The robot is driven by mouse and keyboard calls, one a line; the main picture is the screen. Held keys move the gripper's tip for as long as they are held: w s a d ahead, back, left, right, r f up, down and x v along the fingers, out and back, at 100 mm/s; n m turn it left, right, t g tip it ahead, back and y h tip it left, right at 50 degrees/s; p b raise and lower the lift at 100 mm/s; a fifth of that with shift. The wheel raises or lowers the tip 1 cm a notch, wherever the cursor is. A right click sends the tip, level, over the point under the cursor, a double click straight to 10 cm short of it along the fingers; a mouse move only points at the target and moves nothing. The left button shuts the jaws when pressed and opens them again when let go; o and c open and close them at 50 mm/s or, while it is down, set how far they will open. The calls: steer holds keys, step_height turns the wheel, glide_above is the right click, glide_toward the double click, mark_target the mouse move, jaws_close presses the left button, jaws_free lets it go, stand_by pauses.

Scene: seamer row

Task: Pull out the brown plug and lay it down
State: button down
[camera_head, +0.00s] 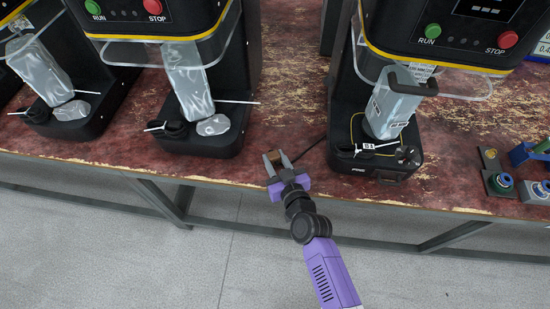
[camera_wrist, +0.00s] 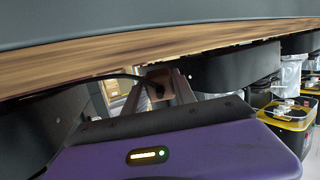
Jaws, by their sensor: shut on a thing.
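The brown plug (camera_head: 273,158) is between the fingertips of my gripper (camera_head: 275,160), at the front edge of the worn red-brown table (camera_head: 295,110). In the wrist view the brown plug (camera_wrist: 157,76) shows between the two fingers (camera_wrist: 160,84). My gripper is shut on it. A thin black cable (camera_head: 312,146) runs from beside the plug toward the right-hand machine. The cable also shows in the wrist view (camera_wrist: 112,78), curving in from the left. No socket shows around the plug, and I cannot tell whether it touches the table.
Coloured fixtures (camera_head: 500,182) lie at the far right.

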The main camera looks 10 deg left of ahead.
steer(key=shift+f, duration=0.1)
steer(key=c, duration=0.9)
jaws_free()
steer(key=shift+c, duration=0.2)
steer(key=shift+p+v, duration=1.05)
steer(key=shift+v, duration=2.85)
